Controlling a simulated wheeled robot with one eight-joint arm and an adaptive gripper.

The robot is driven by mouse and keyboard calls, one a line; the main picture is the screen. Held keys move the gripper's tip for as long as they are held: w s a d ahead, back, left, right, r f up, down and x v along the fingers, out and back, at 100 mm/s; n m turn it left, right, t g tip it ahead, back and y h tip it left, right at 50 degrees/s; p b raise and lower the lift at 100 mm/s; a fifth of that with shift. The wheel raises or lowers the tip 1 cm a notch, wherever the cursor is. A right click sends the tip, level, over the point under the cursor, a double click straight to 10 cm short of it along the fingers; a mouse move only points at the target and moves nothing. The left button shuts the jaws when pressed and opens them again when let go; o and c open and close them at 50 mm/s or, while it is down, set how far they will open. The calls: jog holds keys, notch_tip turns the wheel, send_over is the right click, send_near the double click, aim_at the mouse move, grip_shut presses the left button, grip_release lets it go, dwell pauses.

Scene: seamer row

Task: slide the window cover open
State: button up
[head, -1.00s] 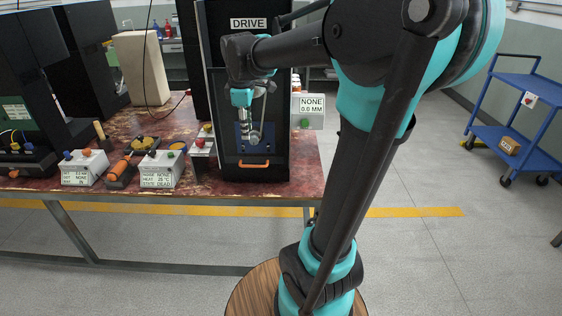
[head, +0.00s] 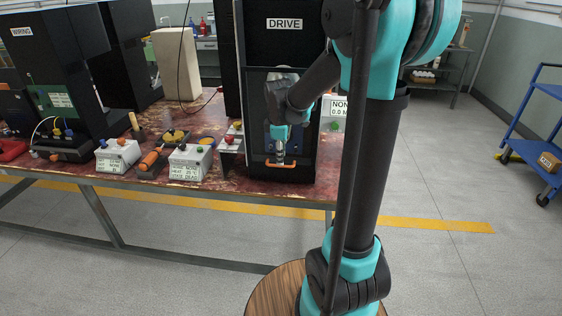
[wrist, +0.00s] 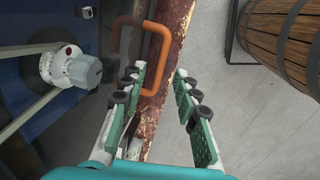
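The window cover (head: 257,112) is a see-through panel in a dark frame on the front of the black cabinet labelled DRIVE. An orange handle (head: 281,165) sits low on the cover, which appears down over the window. My gripper (head: 280,156) is just above and in front of the handle. In the wrist view my gripper (wrist: 157,80) is open, with a clear gap between its green-padded fingers. The orange handle (wrist: 163,50) shows beyond the fingertips, its near end between them in the picture. I cannot tell whether they touch it.
Behind the cover are a white round dial (wrist: 72,66) and a blue plate. Grey control boxes (head: 190,162) and an orange-handled tool (head: 152,158) stand left on the red bench (head: 225,178). A blue cart (head: 535,110) stands far right.

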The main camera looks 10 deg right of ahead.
jog(key=shift+w+d+f, duration=0.1)
jog(key=shift+w+f, duration=0.05)
jog(key=shift+f, duration=0.65)
jog(key=shift+w+f, duration=0.1)
jog(key=shift+f, duration=0.7)
grip_shut()
